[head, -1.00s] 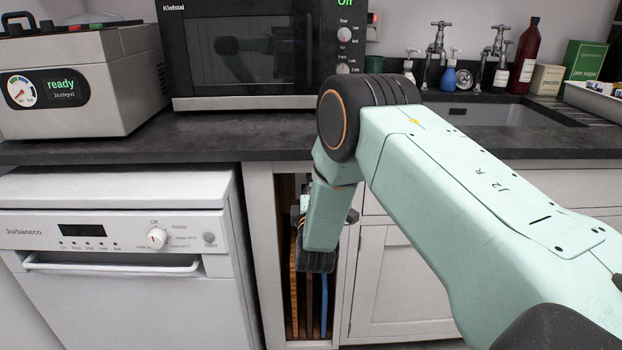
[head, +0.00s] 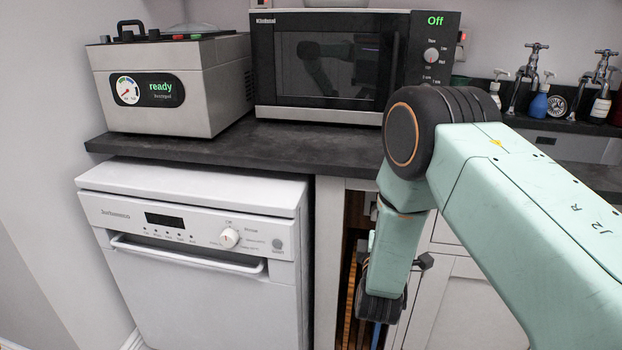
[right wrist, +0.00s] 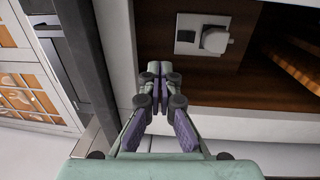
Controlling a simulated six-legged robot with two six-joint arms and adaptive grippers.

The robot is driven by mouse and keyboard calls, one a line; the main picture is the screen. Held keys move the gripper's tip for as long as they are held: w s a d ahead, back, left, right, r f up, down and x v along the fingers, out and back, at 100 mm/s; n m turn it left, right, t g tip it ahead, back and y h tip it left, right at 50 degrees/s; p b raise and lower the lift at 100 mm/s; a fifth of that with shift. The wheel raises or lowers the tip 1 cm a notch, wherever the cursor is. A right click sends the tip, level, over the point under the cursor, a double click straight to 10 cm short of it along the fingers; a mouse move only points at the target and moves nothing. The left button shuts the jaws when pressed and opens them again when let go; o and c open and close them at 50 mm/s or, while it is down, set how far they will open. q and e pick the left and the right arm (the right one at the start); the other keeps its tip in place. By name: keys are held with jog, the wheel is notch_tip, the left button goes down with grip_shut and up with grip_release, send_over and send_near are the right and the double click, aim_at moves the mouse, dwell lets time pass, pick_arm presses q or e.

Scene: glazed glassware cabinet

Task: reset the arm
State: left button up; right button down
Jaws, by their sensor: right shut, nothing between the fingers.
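My right arm (head: 402,240) comes in from the right in the head view and bends down in front of a narrow open compartment (head: 357,222) under the counter. Its gripper is mostly hidden behind my own arm link there. In the right wrist view my right gripper (right wrist: 160,75) is shut, its purple-padded fingers together and empty. The fingertips are beside the white frame (right wrist: 120,50) of the compartment. My left gripper is in neither view.
A white dishwasher (head: 200,290) stands left of the compartment. A microwave (head: 345,62) and a grey machine reading "ready" (head: 165,90) are on the dark counter (head: 290,145). Upright boards (head: 350,300) stand in the compartment; a socket with a plug (right wrist: 203,37) is inside.

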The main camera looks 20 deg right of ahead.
jog(key=s+a+f+m+g+y, duration=0.3)
jog(key=s+f+m, duration=0.15)
jog(key=f, duration=0.35)
jog(key=s+a+f+m+g+y, duration=0.35)
jog(key=s+f, duration=0.25)
jog(key=f, duration=0.2)
jog(key=s+a+f+m+g+y, duration=0.1)
jog(key=s+a+f+g, duration=0.1)
jog(key=s, duration=0.8)
jog(key=s+a+f+m+g+y, duration=0.1)
jog(key=s+g, duration=0.3)
jog(key=s, duration=0.6)
jog(key=s+a+f+m+g+y, duration=0.1)
jog(key=s+a+f+m+g, duration=0.1)
jog(key=s, duration=0.8)
notch_tip(320, 180, down, 2)
jog(key=shift+a+g, duration=0.85)
jog(key=shift+a, duration=0.05)
